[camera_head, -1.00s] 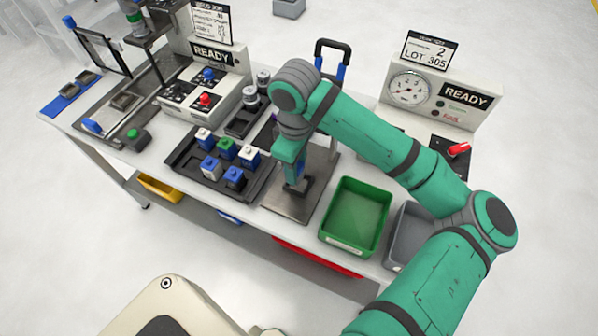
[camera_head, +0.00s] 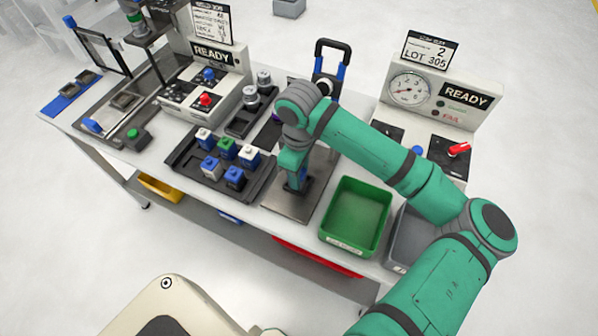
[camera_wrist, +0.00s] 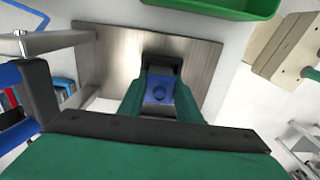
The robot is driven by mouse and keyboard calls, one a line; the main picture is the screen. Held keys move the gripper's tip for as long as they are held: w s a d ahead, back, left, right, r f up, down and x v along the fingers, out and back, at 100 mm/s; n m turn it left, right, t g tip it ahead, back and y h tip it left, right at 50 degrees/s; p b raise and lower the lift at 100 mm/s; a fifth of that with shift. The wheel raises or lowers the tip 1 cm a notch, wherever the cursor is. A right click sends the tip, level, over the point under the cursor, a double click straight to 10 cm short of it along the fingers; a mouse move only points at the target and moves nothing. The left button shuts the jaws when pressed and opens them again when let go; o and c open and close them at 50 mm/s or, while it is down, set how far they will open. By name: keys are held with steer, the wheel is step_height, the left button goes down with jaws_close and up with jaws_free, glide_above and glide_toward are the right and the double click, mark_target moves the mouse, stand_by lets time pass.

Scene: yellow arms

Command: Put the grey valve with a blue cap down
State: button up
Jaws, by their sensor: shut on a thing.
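My gripper (camera_head: 295,187) points down over a bare metal plate (camera_head: 318,180) on the bench. In the wrist view my gripper (camera_wrist: 160,97) has its two green fingers closed on either side of the valve's blue cap (camera_wrist: 160,88). The plate (camera_wrist: 110,60) shows in the wrist view with free metal around the fingers.
A black tray (camera_head: 190,175) with several capped blocks stands left of the plate. A green bin (camera_head: 335,238) and a grey bin (camera_head: 398,266) stand to the right. A gauge station (camera_head: 432,92) with a red lever (camera_head: 458,149) and a blue-handled frame (camera_head: 330,62) stand behind.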

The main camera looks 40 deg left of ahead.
steer(key=o, duration=1.1)
step_height(320, 180, up, 12)
steer(key=shift+r, duration=0.2)
steer(key=shift+s, duration=0.1)
